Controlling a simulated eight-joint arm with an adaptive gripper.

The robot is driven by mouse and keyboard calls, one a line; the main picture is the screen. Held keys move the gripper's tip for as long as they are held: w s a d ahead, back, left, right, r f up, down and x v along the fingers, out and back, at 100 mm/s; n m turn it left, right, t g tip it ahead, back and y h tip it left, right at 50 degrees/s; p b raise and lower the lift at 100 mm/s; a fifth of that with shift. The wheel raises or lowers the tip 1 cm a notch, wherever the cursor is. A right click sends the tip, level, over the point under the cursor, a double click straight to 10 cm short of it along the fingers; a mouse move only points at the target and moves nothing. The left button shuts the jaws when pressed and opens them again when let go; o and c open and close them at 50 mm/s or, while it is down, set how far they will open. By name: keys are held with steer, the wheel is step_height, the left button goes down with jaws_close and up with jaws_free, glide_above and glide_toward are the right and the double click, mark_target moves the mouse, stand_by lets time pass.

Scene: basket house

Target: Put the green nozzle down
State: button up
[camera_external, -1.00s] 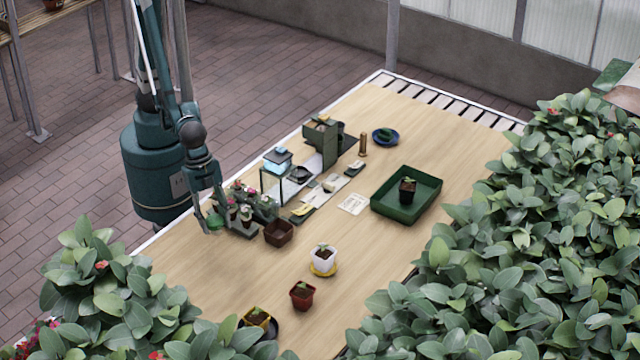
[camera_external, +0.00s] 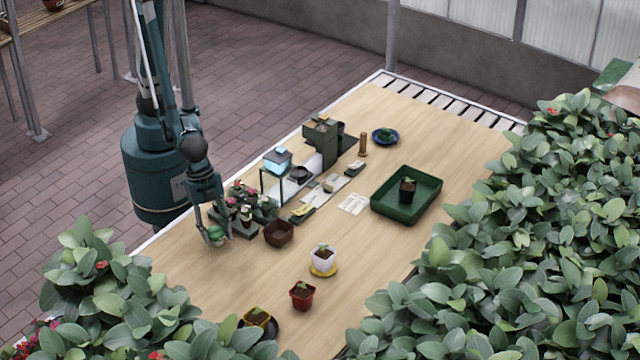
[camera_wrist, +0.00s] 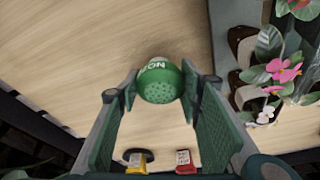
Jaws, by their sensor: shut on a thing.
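The green nozzle (camera_wrist: 160,82) is a rounded green piece with a dotted face and white lettering. My gripper (camera_wrist: 162,88) is shut on it, with a fingertip on each side in the wrist view. In the external view the nozzle (camera_external: 216,233) shows small between the fingers of my gripper (camera_external: 219,240), low over the left part of the table (camera_external: 190,275). I cannot tell whether the nozzle touches the wood.
Flowering plants (camera_external: 245,203) stand close to the right of my gripper. A brown empty pot (camera_external: 279,233), a white pot (camera_external: 323,262) and a red pot (camera_external: 302,297) stand farther right and front. A green tray (camera_external: 432,187) is beyond. Bare wood lies in front of my gripper.

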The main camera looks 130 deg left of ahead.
steer(key=shift+f, duration=0.5)
steer(key=shift+f, duration=0.1)
steer(key=o, duration=0.9)
steer(key=p+v, duration=0.3)
steer(key=v, duration=0.9)
steer(key=shift+s, duration=0.1)
stand_by(0.5)
steer(key=shift+a+r, duration=0.1)
steer(key=shift+r, duration=0.1)
